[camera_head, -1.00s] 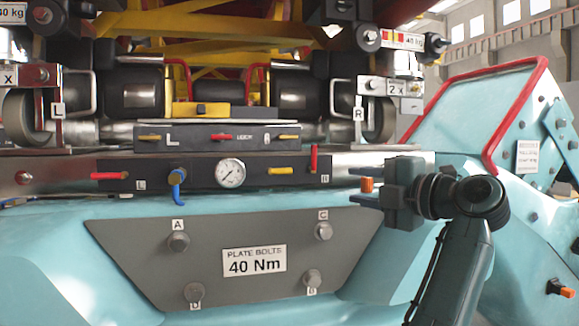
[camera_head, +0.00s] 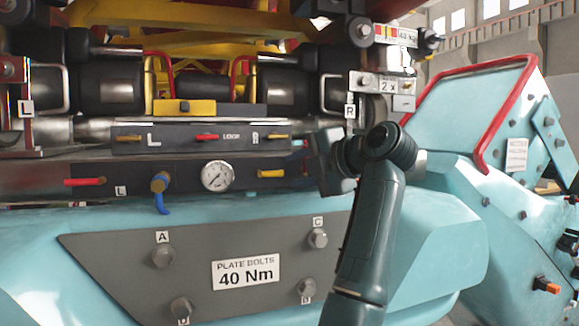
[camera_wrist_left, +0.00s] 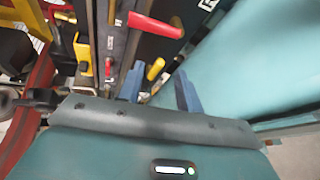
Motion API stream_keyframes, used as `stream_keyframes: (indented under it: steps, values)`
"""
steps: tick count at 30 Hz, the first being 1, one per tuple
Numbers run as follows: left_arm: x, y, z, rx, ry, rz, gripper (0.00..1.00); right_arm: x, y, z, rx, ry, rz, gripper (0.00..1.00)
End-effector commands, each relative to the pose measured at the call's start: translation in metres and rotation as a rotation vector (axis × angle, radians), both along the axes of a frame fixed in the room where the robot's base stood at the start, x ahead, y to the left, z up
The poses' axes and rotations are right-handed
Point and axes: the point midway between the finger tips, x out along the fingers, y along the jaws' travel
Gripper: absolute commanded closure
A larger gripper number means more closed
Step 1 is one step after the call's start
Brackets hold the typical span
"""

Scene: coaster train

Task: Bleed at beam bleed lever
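The long dark beam (camera_head: 145,177) carries a red lever (camera_head: 85,182) at its left end, a blue lever (camera_head: 160,187), a round gauge (camera_head: 217,176) and a yellow lever (camera_head: 271,173). Which lever is labelled bleed is not legible. My left gripper (camera_head: 316,160) is in front of the beam's right end and hides most of the red lever there. In the left wrist view its two blue fingers (camera_wrist_left: 157,87) are apart, and the yellow lever (camera_wrist_left: 155,69) appears between them. The right-end red lever (camera_wrist_left: 155,25) shows beyond them. Contact cannot be told. My right gripper is not in view.
Above the beam sits a panel (camera_head: 175,140) with several small levers. Below is a grey plate (camera_head: 110,270) with several bolts and a 40 Nm label. A teal housing with a red rail (camera_head: 480,130) stands at the right.

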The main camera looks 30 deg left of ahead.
Motion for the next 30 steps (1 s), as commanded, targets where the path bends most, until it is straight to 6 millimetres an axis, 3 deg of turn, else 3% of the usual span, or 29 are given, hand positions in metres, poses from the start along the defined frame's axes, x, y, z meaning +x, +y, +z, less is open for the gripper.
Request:
stream_keyframes:
  steps: [6, 17, 30]
  values:
    - [0.007, 0.025, -0.005, 0.002, 0.000, 0.001, 0.65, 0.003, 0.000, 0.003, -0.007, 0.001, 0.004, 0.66]
    - [0.009, 0.030, -0.008, 0.001, -0.001, -0.001, 0.65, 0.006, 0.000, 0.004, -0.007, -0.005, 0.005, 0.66]
    - [0.009, 0.029, -0.008, 0.001, -0.001, -0.001, 0.99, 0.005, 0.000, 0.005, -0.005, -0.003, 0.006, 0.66]
